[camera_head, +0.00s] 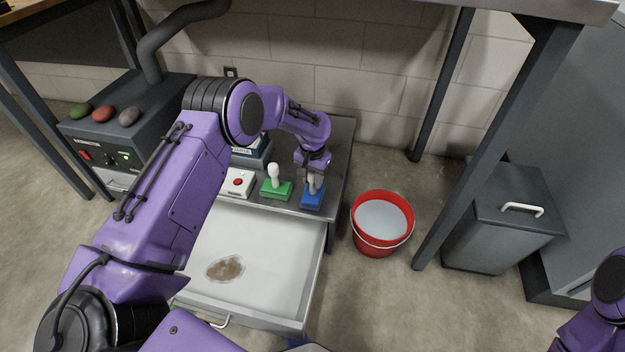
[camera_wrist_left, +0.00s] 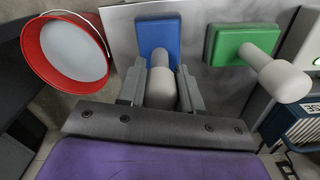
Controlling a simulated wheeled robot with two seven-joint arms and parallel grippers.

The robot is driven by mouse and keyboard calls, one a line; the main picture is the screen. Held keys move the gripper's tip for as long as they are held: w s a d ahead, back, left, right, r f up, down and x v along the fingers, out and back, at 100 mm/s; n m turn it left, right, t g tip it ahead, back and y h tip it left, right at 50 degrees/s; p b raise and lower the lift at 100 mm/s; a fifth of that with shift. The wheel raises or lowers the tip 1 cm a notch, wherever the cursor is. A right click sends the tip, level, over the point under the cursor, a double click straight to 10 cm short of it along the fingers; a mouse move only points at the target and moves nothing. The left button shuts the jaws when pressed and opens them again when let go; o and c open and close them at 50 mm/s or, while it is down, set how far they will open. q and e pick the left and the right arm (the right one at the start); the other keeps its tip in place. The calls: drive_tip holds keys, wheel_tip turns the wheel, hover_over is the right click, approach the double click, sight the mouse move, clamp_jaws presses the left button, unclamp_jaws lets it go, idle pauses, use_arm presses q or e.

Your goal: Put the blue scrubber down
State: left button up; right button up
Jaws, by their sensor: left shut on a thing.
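The blue scrubber (camera_head: 312,200) has a flat blue block and a pale upright handle. It is at the right end of the grey cabinet top (camera_head: 338,160), its block at or very near the surface; I cannot tell if it touches. My left gripper (camera_head: 314,178) is above it, shut on its handle. In the left wrist view the blue block (camera_wrist_left: 157,36) lies beyond the fingers (camera_wrist_left: 162,88), with the handle between them. A green scrubber (camera_head: 277,190) of the same shape stands just left of it. My right gripper is out of view.
A white box with a red button (camera_head: 238,183) stands left of the green scrubber. Below, an open white drawer (camera_head: 270,250) has a brown stain. A red bucket (camera_head: 381,243) with pale liquid stands on the floor to the right, near a grey lidded bin (camera_head: 500,235).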

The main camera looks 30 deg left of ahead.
use_arm(q)
drive_tip(key=shift+f, duration=0.15)
drive_tip(key=o, duration=1)
wheel_tip(320, 180, up, 11)
drive_tip(key=p, duration=0.4)
drive_tip(key=shift+p, duration=0.4)
drive_tip(key=shift+r, duration=0.7)
